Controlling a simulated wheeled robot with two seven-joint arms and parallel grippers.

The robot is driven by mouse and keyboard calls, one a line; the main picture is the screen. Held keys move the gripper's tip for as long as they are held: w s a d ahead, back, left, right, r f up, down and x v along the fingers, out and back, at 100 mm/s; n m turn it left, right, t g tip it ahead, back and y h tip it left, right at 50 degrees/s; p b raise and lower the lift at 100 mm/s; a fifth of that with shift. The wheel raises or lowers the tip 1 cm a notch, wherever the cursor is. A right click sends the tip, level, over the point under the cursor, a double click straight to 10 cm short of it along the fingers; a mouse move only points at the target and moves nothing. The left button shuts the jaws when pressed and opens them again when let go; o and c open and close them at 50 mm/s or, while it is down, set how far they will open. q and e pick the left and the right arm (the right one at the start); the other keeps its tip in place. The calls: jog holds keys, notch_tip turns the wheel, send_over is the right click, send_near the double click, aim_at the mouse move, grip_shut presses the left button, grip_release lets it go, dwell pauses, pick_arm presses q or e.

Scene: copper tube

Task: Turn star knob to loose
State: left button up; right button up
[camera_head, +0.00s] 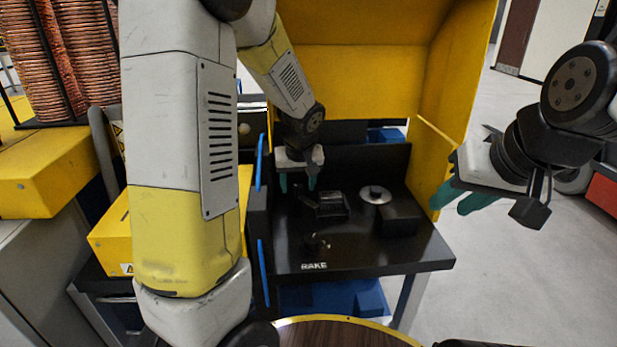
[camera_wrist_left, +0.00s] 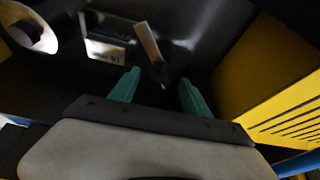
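I cannot clearly identify the star knob. In the left wrist view, a small dark part with a bright flat metal strip (camera_wrist_left: 149,42) stands just beyond the gap between my left fingertips. Its lower end is dark and its shape is hard to tell. My left gripper (camera_wrist_left: 158,88) is open, with teal fingers apart and nothing visibly held. In the head view, my left gripper (camera_head: 298,182) hangs over the back left of the black table (camera_head: 370,258), pointing down. My right gripper (camera_head: 449,208) is open and empty, right of the table beside the yellow panel.
A black block (camera_head: 331,204), a pale disc (camera_head: 375,194) and a small dark fitting (camera_head: 317,243) are on the table. Yellow panels (camera_head: 370,70) enclose its back and right. A blue handle (camera_head: 260,162) is at the left. Copper coils (camera_head: 80,60) stand far left. Open floor lies right.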

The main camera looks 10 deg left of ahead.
pick_arm(q)
jog(key=v, duration=0.8)
jog(key=shift+w+f, duration=0.1)
jog(key=shift+c, duration=0.5)
